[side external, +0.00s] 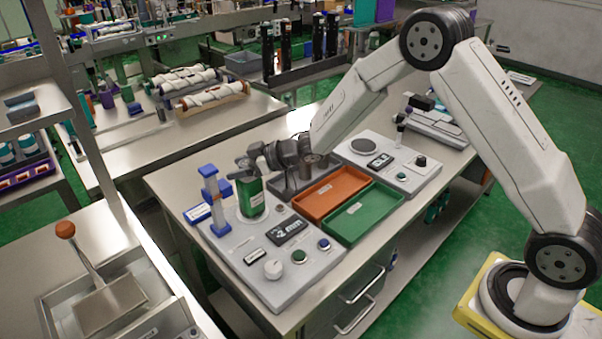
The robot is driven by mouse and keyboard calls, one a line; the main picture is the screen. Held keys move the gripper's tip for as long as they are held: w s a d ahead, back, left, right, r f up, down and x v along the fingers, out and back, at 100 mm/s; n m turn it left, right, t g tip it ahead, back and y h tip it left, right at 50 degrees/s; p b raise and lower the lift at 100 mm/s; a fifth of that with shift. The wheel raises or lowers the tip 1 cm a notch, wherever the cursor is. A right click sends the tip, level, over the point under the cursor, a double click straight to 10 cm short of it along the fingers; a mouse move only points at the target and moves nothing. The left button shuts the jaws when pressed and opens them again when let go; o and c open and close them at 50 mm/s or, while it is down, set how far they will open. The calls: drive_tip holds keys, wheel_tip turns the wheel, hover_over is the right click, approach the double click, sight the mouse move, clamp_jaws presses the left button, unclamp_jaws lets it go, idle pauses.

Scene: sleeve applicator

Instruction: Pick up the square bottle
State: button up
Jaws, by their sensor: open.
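A green square bottle (251,198) with a pale label stands upright on the round white plate of the sleeve applicator (232,258). My dark gripper (247,168) comes in from the right and is at the bottle's top. Its jaws are open. They overlap the cap and neck in this view, so I cannot tell whether they touch the bottle or how far they reach around it.
A blue-and-white post (213,200) stands close left of the bottle. An orange tray (331,193) and a green tray (363,212) lie to the right, then a grey device with a round plate (366,147). The bench's front edge is near.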

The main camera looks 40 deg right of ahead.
clamp_jaws()
idle(0.3)
drive_tip(key=shift+r, duration=0.1)
idle(1.2)
